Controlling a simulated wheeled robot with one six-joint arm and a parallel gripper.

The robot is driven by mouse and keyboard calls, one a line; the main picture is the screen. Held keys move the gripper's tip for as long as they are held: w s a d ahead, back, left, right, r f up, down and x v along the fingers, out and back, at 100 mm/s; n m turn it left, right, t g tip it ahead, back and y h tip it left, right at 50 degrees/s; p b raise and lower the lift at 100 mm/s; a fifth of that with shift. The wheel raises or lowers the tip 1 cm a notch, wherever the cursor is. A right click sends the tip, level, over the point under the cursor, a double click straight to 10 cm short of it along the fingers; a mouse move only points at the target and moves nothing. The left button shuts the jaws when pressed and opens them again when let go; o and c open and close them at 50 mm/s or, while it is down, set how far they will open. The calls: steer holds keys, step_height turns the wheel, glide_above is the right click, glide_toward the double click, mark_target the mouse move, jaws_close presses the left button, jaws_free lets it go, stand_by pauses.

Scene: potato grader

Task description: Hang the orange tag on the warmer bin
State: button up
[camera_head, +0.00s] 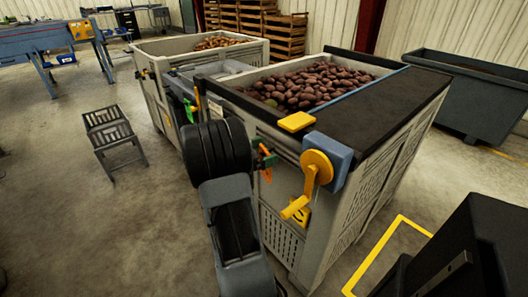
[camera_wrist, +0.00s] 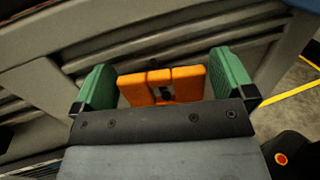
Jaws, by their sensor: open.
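An orange tag (camera_wrist: 133,88) lies between the two green fingers of my gripper (camera_wrist: 162,88) in the wrist view, with a dark piece at its middle. The fingers are open, with very little room on either side of the tag. In the head view my gripper (camera_head: 265,158) is at the front wall of the near bin (camera_head: 283,222), and the orange tag (camera_head: 266,175) shows just below it, partly hidden. The near bin holds dark red potatoes. A farther bin (camera_head: 152,92) holds tan potatoes. I cannot tell which bin is warmer.
A yellow crank (camera_head: 317,166) on a blue block and a yellow pad (camera_head: 296,121) stick out at the near bin's front. A grey stool (camera_head: 112,135) stands at left. A dark bin (camera_head: 470,90) stands at back right. Floor is free at front left.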

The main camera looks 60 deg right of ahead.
steer(key=p+v, duration=0.1)
steer(key=v, duration=1.2)
steer(key=shift+w+a, duration=0.25)
steer(key=shift+a, duration=0.05)
steer(key=shift+f, duration=0.1)
step_height(320, 180, down, 5)
steer(key=s+a+m+t+y+p, duration=0.1)
steer(key=s+a+m+y, duration=0.2)
steer(key=y, duration=0.1)
steer(key=s+a+r+m+t+y+p, duration=0.1)
steer(key=a+r+m+t+y+p, duration=0.15)
steer(key=a+m+y+p, duration=0.35)
steer(key=a+r+m+t+y+p, duration=0.2)
steer(key=a+r+t+y+p, duration=0.3)
steer(key=a+r+t+p, duration=0.5)
steer(key=a+r+p, duration=0.2)
steer(key=a+r, duration=0.7)
steer(key=r, duration=0.3)
steer(key=shift+s+a+r, duration=0.15)
steer(key=shift+s+a, duration=0.15)
steer(key=shift+a, duration=0.05)
steer(key=shift+d, duration=0.15)
